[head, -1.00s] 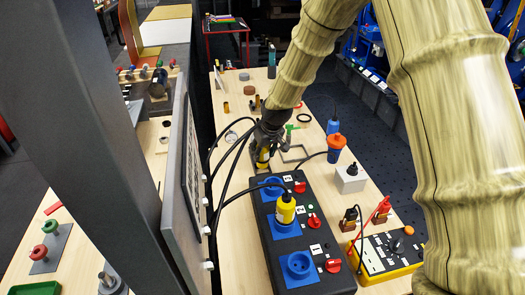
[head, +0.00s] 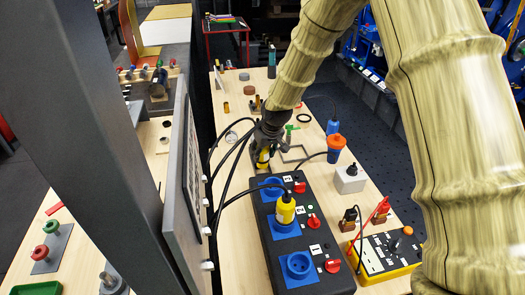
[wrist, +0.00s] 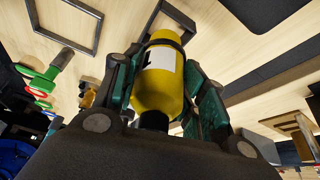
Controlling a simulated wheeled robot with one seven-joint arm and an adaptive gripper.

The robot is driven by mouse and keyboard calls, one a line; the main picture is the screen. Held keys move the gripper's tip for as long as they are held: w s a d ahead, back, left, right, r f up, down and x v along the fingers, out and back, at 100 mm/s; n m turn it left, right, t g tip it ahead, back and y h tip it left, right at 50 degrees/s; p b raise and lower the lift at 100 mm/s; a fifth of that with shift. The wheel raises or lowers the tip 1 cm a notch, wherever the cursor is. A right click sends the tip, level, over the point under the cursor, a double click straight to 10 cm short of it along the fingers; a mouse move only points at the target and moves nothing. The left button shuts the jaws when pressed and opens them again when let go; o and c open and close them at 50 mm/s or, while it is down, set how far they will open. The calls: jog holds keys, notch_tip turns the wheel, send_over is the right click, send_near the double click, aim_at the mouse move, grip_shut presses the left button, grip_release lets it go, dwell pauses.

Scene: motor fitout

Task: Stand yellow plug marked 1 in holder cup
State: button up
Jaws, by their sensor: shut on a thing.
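My gripper (head: 267,142) is shut on a yellow plug (head: 263,159), just beyond the far end of the black socket box. In the wrist view, the yellow plug (wrist: 160,78) lies between the green finger pads of my gripper (wrist: 165,85). It has a white label with a dark mark that looks like a 1, and a black collar. An orange and dark blue cup-like thing (head: 335,148) stands right of my gripper, with a black cable by it. I cannot tell whether it is the holder cup.
The black box (head: 290,245) has blue sockets and red knobs; another yellow plug (head: 285,211) stands in its middle socket. A white block (head: 350,180) and a yellow meter (head: 385,252) are to the right. A grey panel (head: 185,170) with cables stands left. A square frame (wrist: 66,24) lies on the table.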

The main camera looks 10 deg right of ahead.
aim_at(263, 159)
jog(key=shift+f+b, duration=0.8)
jog(key=shift+f, duration=1.25)
dwell(0.5)
jog(key=o, duration=1.2)
jog(key=shift+r, duration=0.1)
jog(key=v, duration=1.2)
